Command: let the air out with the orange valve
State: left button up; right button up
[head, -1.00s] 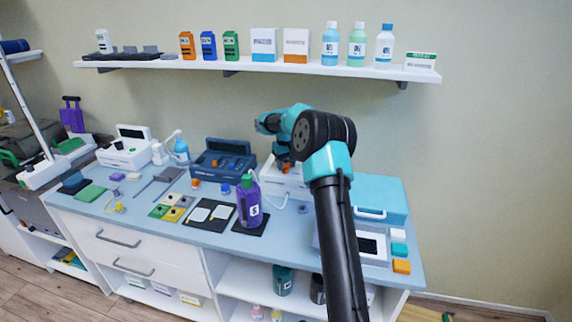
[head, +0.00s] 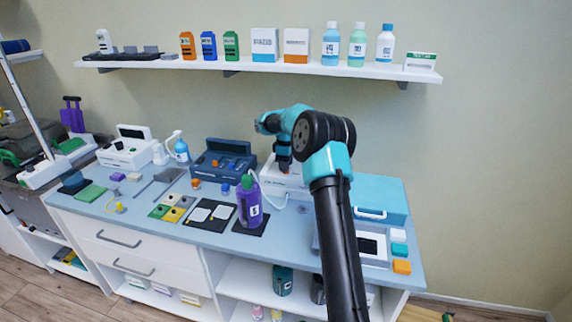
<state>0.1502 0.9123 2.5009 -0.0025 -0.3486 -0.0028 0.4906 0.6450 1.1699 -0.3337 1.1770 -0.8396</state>
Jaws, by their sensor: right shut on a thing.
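My right gripper (head: 284,163) points down at the top of a white unit (head: 272,184) behind my arm. It is shut on a small part there, where orange shows in the earlier picture. I take that part to be the orange valve; the jaws now hide most or all of it, so I cannot tell how it is turned. My forearm covers part of the white unit. A pale tube (head: 284,205) curves over the table near the unit, beside a purple bottle (head: 249,201). My left gripper is not in view.
A dark blue console (head: 208,170) stands left of the white unit, with a small orange piece (head: 196,184) before it. A teal case (head: 385,195) and an orange block (head: 401,267) lie to the right. A loaded wall shelf (head: 225,67) hangs above.

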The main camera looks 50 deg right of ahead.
jog(key=shift+n, duration=0.3)
jog(key=o, duration=0.9)
jog(key=shift+r, duration=0.1)
notch_tip(320, 180, up, 7)
jog(key=shift+r, duration=0.2)
dwell(0.5)
